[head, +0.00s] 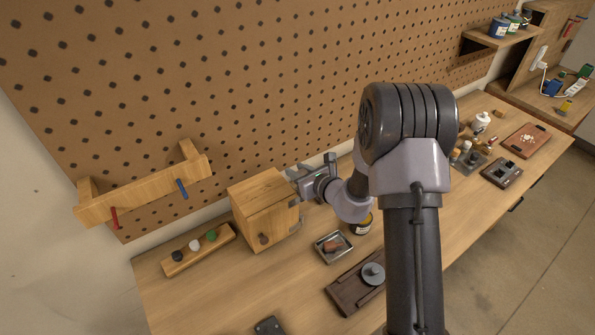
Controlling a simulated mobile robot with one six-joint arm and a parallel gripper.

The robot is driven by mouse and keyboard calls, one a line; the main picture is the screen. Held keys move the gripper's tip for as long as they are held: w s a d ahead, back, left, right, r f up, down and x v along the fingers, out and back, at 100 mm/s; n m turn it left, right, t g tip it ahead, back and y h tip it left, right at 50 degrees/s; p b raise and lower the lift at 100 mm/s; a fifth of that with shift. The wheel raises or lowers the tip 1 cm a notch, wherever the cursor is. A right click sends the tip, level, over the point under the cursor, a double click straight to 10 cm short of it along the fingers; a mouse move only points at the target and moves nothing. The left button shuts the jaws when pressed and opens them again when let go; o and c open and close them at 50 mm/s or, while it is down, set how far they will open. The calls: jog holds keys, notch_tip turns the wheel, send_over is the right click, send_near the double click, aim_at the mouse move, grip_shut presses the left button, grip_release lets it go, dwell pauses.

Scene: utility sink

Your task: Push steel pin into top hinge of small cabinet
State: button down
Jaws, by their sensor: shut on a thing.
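The small wooden cabinet (258,190) stands on the bench below the pegboard, with a round dark knob (263,239) low on its door. A small grey hinge piece (293,203) shows at its upper right edge. My gripper (294,173) is at the cabinet's top right corner, just above that hinge piece. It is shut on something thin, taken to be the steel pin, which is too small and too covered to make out. Whether the pin touches the hinge cannot be told.
A wooden rack (145,193) juts from the pegboard at left. A block with several coloured knobs (198,249) lies left of the cabinet. A metal tray (333,246), a can (361,226) and a dark wooden board (350,289) lie to the right. The front left bench is mostly clear.

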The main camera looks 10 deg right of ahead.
jog(key=shift+f+b, duration=0.5)
jog(key=shift+f, duration=0.05)
